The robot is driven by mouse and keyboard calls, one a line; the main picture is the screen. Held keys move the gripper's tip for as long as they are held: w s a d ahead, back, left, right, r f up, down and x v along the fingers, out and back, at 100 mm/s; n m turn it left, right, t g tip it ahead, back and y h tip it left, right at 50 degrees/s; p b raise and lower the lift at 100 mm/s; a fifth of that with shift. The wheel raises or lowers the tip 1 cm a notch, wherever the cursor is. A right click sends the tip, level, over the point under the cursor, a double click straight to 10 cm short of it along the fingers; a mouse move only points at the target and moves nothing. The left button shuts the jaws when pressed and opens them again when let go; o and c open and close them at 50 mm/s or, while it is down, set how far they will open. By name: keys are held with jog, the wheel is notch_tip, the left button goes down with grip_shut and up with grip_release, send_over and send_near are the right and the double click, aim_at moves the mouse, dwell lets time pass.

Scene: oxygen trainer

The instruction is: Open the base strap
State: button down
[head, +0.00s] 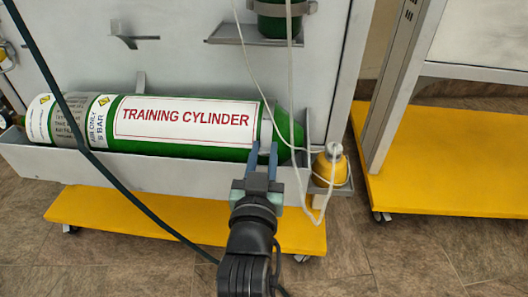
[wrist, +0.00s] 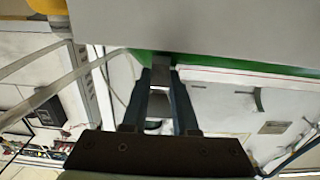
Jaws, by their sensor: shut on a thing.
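A green training cylinder (head: 190,153) lies on its side in a grey trough, with a white "TRAINING CYLINDER" label facing out. A narrow grey strap (head: 266,130) crosses it near its right end; I take it as the base strap. My gripper (head: 263,153) is at the front of the cylinder, low on this strap. In the wrist view, my gripper (wrist: 160,76) has its fingers closed about a grey strip, the strap (wrist: 158,98), beside the green cylinder edge (wrist: 225,69). The fingers hide the strap's lower end. A wider grey band (head: 70,120) is near the left end.
The trough's front wall (head: 130,166) runs below the cylinder. A yellow bottle (head: 328,168) stands at the right, with a pale hose hanging beside my gripper. A dark hose (head: 110,165) crosses the left side. Yellow wheeled bases (head: 170,215) stand on the floor.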

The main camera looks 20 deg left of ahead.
aim_at(267, 122)
jog(key=shift+r, duration=0.1)
